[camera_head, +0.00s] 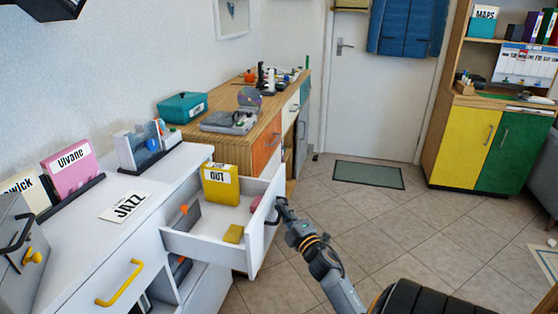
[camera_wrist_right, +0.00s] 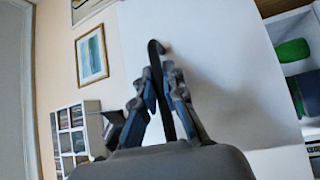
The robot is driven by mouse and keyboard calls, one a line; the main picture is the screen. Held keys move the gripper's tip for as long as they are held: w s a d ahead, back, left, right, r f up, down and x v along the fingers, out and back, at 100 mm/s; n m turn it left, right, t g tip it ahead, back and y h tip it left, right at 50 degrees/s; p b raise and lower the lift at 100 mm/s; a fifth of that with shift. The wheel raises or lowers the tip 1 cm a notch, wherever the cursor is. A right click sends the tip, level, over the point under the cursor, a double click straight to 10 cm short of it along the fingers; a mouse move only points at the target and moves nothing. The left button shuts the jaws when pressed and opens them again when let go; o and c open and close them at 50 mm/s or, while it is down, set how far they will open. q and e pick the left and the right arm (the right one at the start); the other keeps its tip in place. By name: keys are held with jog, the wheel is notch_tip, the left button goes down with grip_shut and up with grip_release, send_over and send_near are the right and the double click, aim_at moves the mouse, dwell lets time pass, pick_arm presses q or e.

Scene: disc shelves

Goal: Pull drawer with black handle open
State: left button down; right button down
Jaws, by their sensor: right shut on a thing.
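The white drawer (camera_head: 205,246) stands pulled out from the white cabinet in the head view. Its black handle (camera_wrist_right: 156,52) is a curved bar on the white drawer front (camera_wrist_right: 215,75) in the right wrist view. My right gripper (camera_head: 281,206) is at the outer face of the drawer front, and its fingers (camera_wrist_right: 163,98) are shut on the black handle from both sides. The fingers hide part of the handle. Inside the drawer are a yellow box labelled "OUT" (camera_head: 220,185), a small yellow block (camera_head: 233,234) and a pink item (camera_head: 256,202). My left gripper is out of view.
Another cabinet front has a yellow handle (camera_head: 121,284). A wooden cabinet (camera_head: 226,150) stands just behind the open drawer. The tiled floor (camera_head: 385,215) is clear to the right, up to the green mat (camera_head: 368,175) and the yellow-and-green cupboard (camera_head: 463,142).

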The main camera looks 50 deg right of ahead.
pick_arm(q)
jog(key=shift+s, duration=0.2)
pick_arm(e)
jog(key=shift+s+d+f, duration=0.1)
jog(key=shift+s, duration=0.15)
jog(key=c, duration=1.7)
grip_release()
jog(key=v, duration=1.2)
